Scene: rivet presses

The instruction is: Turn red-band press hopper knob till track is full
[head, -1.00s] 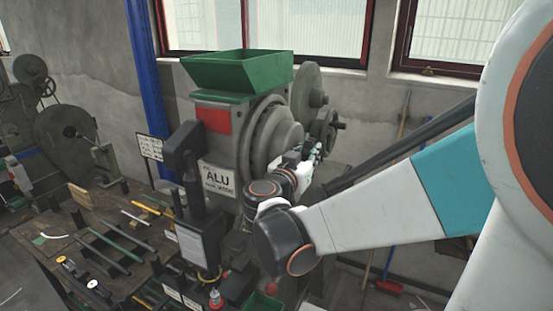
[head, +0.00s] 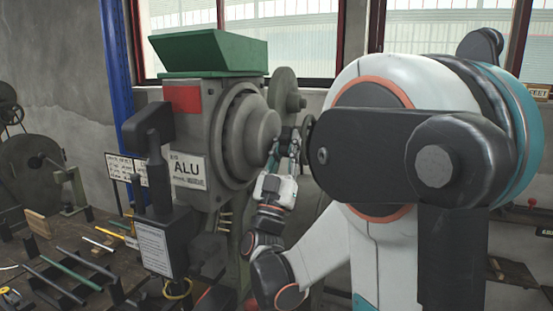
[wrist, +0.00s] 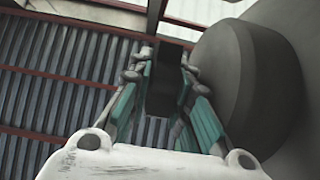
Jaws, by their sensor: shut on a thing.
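The red-band press (head: 222,115) is a grey machine with a red patch (head: 183,99), an ALU sign (head: 186,171) and a green hopper (head: 208,52) on top. My gripper (head: 291,145) points upward at the right side of the press's round hub (head: 262,135). In the wrist view my gripper (wrist: 166,85) has its teal fingers on both sides of a dark block-like part, which looks like the hopper knob (wrist: 167,78), and is shut on it. The knob is too small to make out in the head view. I cannot make out the track or how full it is.
A dark post with a white label (head: 153,249) stands in front of the press. The workbench (head: 75,243) at left holds rods and small tools. A large round grey part (wrist: 232,75) is close to the right of my fingers in the wrist view.

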